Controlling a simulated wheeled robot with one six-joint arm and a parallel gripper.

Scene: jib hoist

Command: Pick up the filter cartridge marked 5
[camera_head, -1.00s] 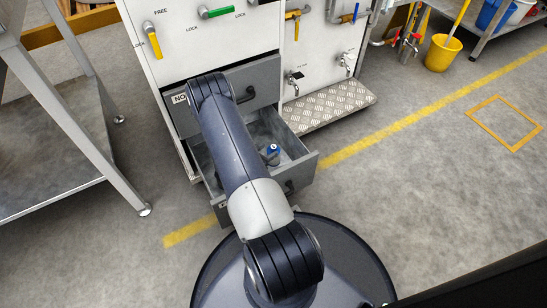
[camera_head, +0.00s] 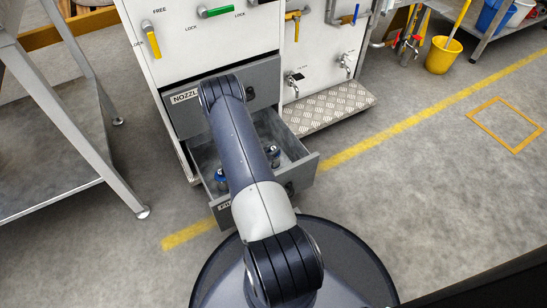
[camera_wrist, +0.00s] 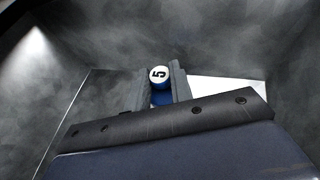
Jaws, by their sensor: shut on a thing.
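The filter cartridge marked 5 (camera_wrist: 159,74) shows in the wrist view as a white round top with a black 5 above a blue body. My gripper (camera_wrist: 161,86) is shut on it, with one dark finger on each side. The rest of the cartridge is hidden behind the gripper body. In the head view the lower drawer (camera_head: 298,178) is open, and my arm reaches over it and hides my gripper.
The upper drawer (camera_head: 185,118), with a partly hidden label, looks closed above the open one. A metal tread step (camera_head: 330,107) is to the right. A steel table (camera_head: 70,165) stands at the left.

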